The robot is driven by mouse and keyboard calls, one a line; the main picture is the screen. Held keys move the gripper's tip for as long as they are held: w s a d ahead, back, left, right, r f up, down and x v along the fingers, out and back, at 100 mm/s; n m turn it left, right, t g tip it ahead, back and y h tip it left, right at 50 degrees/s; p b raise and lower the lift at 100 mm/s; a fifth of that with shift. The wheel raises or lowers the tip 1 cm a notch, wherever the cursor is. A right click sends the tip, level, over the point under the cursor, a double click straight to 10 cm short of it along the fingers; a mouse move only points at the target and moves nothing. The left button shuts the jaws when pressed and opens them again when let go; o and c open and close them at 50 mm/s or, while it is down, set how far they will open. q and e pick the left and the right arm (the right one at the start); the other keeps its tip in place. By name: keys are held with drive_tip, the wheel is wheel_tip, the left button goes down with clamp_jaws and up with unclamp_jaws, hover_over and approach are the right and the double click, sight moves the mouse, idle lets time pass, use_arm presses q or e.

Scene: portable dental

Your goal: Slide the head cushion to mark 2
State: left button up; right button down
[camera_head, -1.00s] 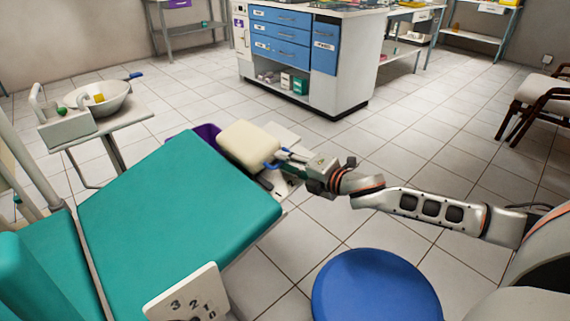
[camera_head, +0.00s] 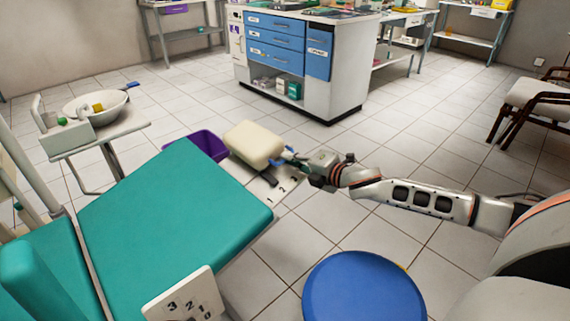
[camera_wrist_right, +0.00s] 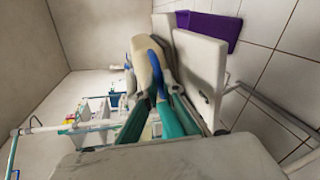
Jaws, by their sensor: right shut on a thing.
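The cream head cushion (camera_head: 254,142) is beyond the far end of the teal dental chair (camera_head: 175,210), with a gap between them. It has a blue handle (camera_head: 283,160) on its right side. My right gripper (camera_head: 294,158) is shut on this handle. In the right wrist view the fingers (camera_wrist_right: 163,105) close around the blue handle (camera_wrist_right: 157,68), with the cushion (camera_wrist_right: 142,62) beside it. A white plate (camera_head: 258,187) below the cushion carries marks 1, 2 and 3, with 2 in the middle. A dark bar (camera_head: 268,179) lies near the marks; which mark it meets is unclear.
A purple bin (camera_head: 208,144) stands behind the chair's end. A blue stool (camera_head: 363,290) is in front of my arm. A second numbered plate (camera_head: 183,298) stands at the chair's near side. A basin stand (camera_head: 97,141) is at left. The floor right of the cushion is clear.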

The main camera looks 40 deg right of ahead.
drive_tip(key=c, duration=2.2)
unclamp_jaws()
drive_tip(key=shift+o, duration=0.2)
drive_tip(key=shift+s+d, duration=0.1)
drive_tip(key=shift+s, duration=0.55)
drive_tip(key=v, duration=1)
drive_tip(key=shift+s+r, duration=0.25)
drive_tip(key=shift+s, duration=0.05)
